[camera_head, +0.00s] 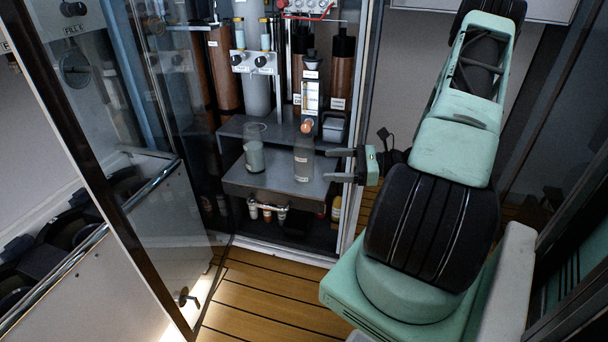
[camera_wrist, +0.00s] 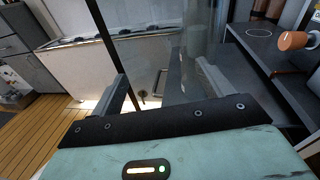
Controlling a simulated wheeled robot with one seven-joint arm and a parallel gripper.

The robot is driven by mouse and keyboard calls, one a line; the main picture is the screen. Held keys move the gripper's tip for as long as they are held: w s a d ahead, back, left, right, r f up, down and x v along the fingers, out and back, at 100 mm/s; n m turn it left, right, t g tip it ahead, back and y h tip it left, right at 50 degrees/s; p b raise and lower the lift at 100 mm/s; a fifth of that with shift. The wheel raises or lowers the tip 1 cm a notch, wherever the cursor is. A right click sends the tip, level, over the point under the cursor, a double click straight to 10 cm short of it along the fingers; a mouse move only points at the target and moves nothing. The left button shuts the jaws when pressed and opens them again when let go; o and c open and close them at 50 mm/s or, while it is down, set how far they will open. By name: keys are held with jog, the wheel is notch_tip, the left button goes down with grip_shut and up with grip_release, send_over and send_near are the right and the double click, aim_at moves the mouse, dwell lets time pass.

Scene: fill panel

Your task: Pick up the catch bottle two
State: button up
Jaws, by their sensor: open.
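Two clear bottles stand upright on the grey shelf (camera_head: 272,186) of the cabinet. The left one (camera_head: 254,157) has a pale fill in its lower part. The right one (camera_head: 303,160) looks empty and has small labels. I cannot read which is catch bottle two. My gripper (camera_head: 334,165) is open and empty, to the right of the right bottle, with its fingers pointing left towards it. A clear upright cylinder, seemingly a bottle (camera_wrist: 202,42), shows beyond the right finger.
An orange knob (camera_head: 307,127) sits on a dispenser above the right bottle; it also shows in the wrist view (camera_wrist: 292,41). Brown cylinders (camera_head: 222,70) stand behind. Several small bottles (camera_head: 267,211) sit below the shelf. A glass door (camera_head: 165,130) stands open at left. The cabinet post (camera_head: 362,110) is close to my gripper.

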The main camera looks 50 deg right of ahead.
aim_at(298, 159)
jog(key=s+d+f+m+t+h+b, duration=0.1)
jog(key=s+d+f+m+t+h, duration=0.2)
jog(key=s+d+f+m+h, duration=0.15)
jog(key=shift+n+y, duration=0.45)
jog(key=b+x, duration=0.1)
jog(key=x, duration=0.5)
jog(key=b+x, duration=0.1)
jog(key=x, duration=0.4)
jog(key=d+b+x, duration=0.1)
jog(key=x, duration=0.5)
jog(key=shift+w+a+b, duration=0.1)
jog(key=shift+w+b, duration=0.25)
jog(key=shift+w, duration=0.15)
jog(key=shift+c, duration=0.3)
jog(key=c, duration=1)
